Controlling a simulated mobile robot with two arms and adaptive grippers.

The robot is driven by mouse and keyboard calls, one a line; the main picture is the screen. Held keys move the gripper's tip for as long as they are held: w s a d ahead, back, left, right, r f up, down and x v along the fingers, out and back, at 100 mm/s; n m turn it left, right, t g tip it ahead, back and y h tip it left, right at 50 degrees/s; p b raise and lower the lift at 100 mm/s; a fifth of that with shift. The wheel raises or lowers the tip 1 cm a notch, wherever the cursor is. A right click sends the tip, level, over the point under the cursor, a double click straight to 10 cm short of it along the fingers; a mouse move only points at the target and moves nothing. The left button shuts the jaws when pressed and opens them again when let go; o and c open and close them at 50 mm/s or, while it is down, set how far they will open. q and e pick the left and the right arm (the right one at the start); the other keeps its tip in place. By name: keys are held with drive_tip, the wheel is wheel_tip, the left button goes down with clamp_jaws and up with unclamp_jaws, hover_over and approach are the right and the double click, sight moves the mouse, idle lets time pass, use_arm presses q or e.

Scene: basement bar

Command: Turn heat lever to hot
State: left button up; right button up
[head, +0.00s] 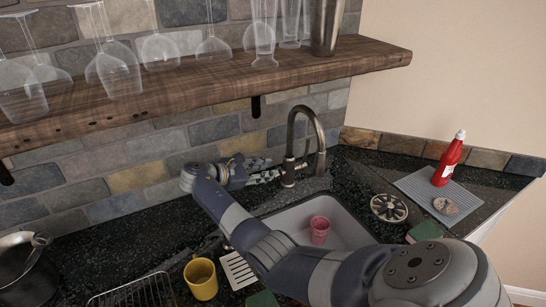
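The bronze-grey faucet (292,148) stands upright behind the sink (275,217), its spout arching to the right. Its heat lever is too small to make out clearly; a short part shows at the faucet's lower body. My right gripper (274,168) is just left of the faucet's lower body, its fingers pointing right toward it. The two fingers look apart with nothing between them. I cannot tell whether a fingertip touches the faucet. My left gripper is out of view.
A wooden shelf (190,84) with glasses overhangs the counter. A pink cup (319,229) stands in the sink. A yellow mug (201,279) and a pan (22,262) are at the left. A red bottle (447,160) stands on a grey mat (413,186) at the right.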

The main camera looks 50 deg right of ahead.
drive_tip(key=v, duration=0.7)
drive_tip(key=shift+a, duration=0.35)
drive_tip(key=shift+r, duration=0.2)
drive_tip(key=w+d+r+t+y+p, duration=0.1)
drive_tip(key=d+r+t+y+p, duration=0.2)
drive_tip(key=d, duration=0.7)
drive_tip(key=s+a+f+n+t+y+p, duration=0.1)
drive_tip(key=s+n+t+y+p, duration=0.15)
drive_tip(key=s+y, duration=0.2)
drive_tip(key=shift+m+g+y, duration=0.25)
drive_tip(key=shift+g, duration=0.2)
drive_tip(key=shift+a+p+x, duration=0.2)
drive_tip(key=shift+p+x, duration=0.35)
drive_tip(key=shift+x, duration=1.3)
drive_tip(key=shift+a+p+x, duration=0.15)
drive_tip(key=shift+p+x, duration=0.4)
drive_tip(key=shift+x, duration=1.3)
drive_tip(key=shift+w+f, duration=0.15)
